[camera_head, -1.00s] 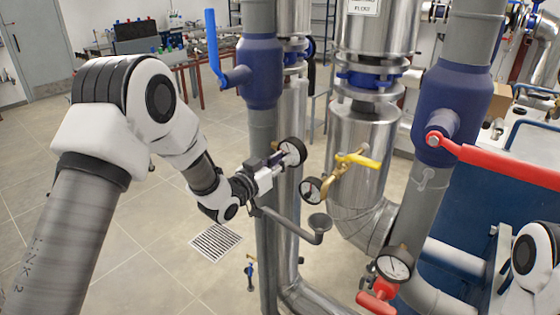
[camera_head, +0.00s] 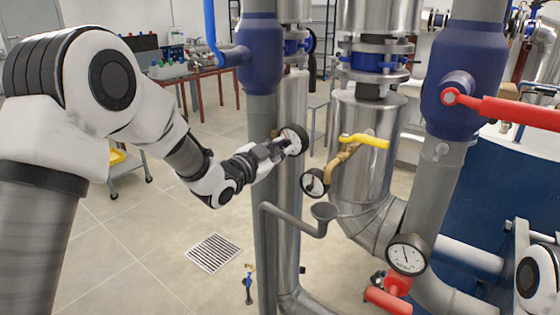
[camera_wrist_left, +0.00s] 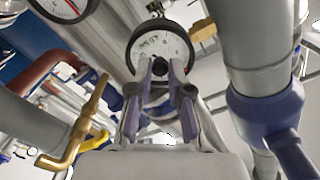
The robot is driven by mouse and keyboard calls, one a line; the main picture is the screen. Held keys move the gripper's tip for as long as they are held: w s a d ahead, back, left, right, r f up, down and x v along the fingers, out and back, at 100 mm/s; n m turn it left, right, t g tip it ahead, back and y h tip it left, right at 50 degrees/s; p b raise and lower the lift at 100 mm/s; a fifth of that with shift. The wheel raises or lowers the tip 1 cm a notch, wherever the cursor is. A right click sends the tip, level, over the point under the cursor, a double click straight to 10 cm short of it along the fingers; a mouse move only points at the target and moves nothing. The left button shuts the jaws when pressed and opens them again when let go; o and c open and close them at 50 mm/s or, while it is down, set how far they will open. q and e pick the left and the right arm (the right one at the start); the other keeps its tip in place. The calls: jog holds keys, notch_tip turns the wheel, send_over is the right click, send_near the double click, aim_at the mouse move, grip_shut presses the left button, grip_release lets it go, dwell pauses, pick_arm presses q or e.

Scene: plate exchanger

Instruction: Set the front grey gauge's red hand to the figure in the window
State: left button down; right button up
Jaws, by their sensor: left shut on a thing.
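The gauge (camera_head: 298,135) at my left gripper has a pale dial and a dark rim. It stands by the tall grey and steel pipes. In the left wrist view the dial (camera_wrist_left: 176,45) faces me, with dark marks whose figures are too small to read. My left gripper (camera_head: 280,147) is at the dial's face. In the left wrist view its fingertips (camera_wrist_left: 160,70) are shut on a small dark knob (camera_wrist_left: 160,66) at the lower middle of the dial. The fingers hide part of the dial, and I cannot make out a red hand. My right gripper is out of view.
A second gauge (camera_head: 314,183) hangs on a brass fitting below a yellow lever (camera_head: 364,141). A third gauge (camera_head: 407,255) sits low right above a red handle (camera_head: 388,300). A grey bent arm with a cup (camera_head: 324,211) juts out below my left gripper.

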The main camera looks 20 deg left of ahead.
pick_arm(q)
jog(key=shift+m+b, duration=1)
jog(key=shift+r, duration=0.1)
jog(key=c, duration=1.1)
grip_release()
jog(key=v, duration=1.2)
jog(key=shift+w, duration=0.1)
